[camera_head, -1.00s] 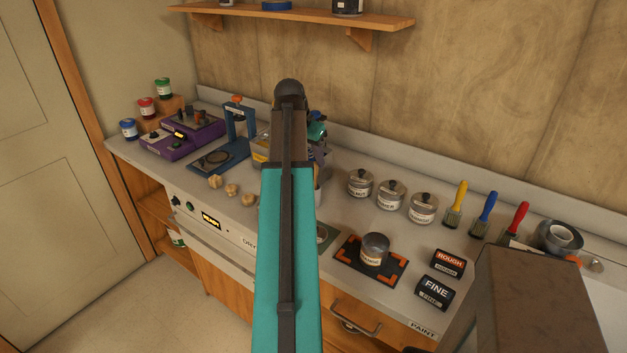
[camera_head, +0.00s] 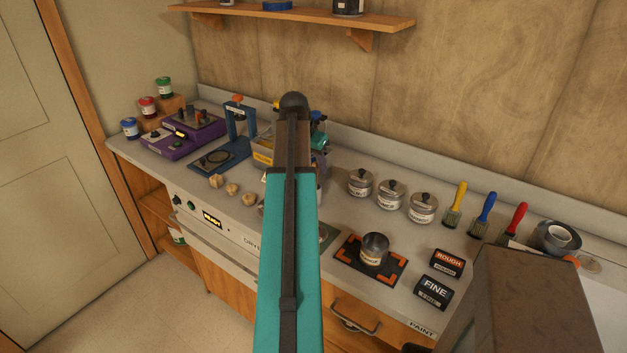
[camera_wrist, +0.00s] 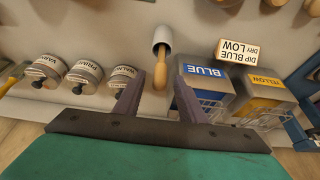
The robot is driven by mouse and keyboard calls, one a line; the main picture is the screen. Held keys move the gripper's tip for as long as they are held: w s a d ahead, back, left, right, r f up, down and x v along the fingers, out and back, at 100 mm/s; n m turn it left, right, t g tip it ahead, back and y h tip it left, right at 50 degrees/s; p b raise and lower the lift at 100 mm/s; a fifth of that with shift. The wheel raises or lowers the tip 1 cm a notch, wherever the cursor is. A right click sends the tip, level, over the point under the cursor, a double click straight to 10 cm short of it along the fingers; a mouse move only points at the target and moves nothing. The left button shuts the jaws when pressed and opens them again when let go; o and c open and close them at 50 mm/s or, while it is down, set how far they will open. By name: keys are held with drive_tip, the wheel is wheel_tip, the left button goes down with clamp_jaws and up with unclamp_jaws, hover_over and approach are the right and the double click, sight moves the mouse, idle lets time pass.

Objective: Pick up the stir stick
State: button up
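In the wrist view the stir stick (camera_wrist: 160,71) is a pale wooden stick with a rounded end, standing in a small light-grey cup (camera_wrist: 162,37). My gripper (camera_wrist: 159,80) is open, with a finger on either side of the stick's end and a gap on both sides. I see no contact, and the depth between fingers and stick is hard to judge.
A blue dip tank (camera_wrist: 205,72) and a yellow dip tank (camera_wrist: 264,92) stand close beside the cup, with a sign (camera_wrist: 247,52) behind. Several lidded jars (camera_head: 391,195) stand on the other side. A can (camera_head: 374,250) sits on a dark mat (camera_head: 350,262) nearer the front.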

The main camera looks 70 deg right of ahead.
drive_tip(key=shift+p+x, duration=0.6)
drive_tip(key=shift+x, duration=1.3)
drive_tip(key=shift+w, duration=0.1)
clamp_jaws()
